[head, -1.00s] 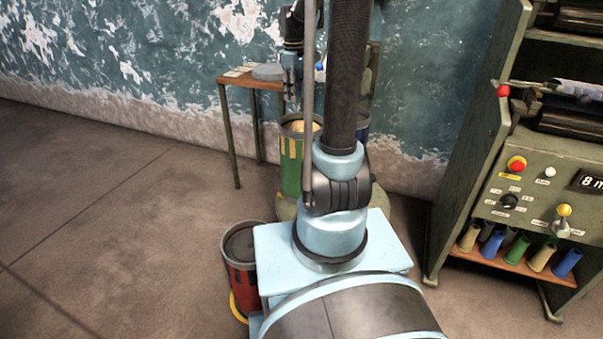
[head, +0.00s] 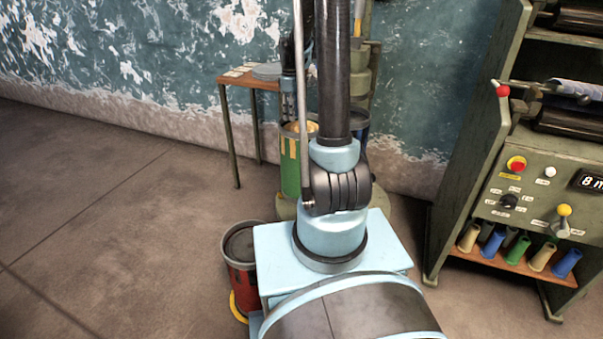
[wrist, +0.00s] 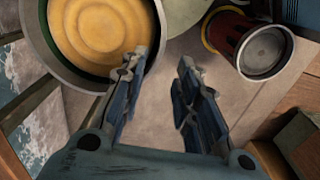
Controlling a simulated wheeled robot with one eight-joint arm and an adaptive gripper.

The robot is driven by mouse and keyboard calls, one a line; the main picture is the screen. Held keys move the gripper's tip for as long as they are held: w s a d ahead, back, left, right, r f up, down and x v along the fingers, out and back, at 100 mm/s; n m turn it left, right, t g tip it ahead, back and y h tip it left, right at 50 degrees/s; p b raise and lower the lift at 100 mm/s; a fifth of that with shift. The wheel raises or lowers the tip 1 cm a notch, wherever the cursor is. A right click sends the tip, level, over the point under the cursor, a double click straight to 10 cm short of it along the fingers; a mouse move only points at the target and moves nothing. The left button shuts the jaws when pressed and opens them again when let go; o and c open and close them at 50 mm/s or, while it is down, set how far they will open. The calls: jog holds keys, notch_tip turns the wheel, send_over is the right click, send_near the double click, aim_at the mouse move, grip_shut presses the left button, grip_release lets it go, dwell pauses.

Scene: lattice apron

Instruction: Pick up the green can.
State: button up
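The green can (head: 290,172) has yellow drip marks and yellowish contents. It stands beyond my arm in the head view, its right side hidden by the arm. In the wrist view, the large open can (wrist: 48,50) fills the upper left, its round yellow contents facing the camera. My gripper (wrist: 158,70) is open and empty, its blue-grey fingers apart. The left finger overlaps the can's near rim in the picture; I cannot tell if it touches. The right finger is outside the can. In the head view my gripper (head: 289,108) is above the can, partly hidden.
A red can (head: 241,262) stands at the lower left beside my base; a red can (wrist: 262,48) shows in the wrist view. A small wooden table (head: 240,82) stands left of the green can. A control rack (head: 490,185) stands right. Floor at left is clear.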

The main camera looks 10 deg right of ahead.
send_over(288, 141)
jog(key=s+d, duration=0.1)
jog(key=d, duration=0.1)
jog(key=shift+f, duration=4.45)
grip_shut()
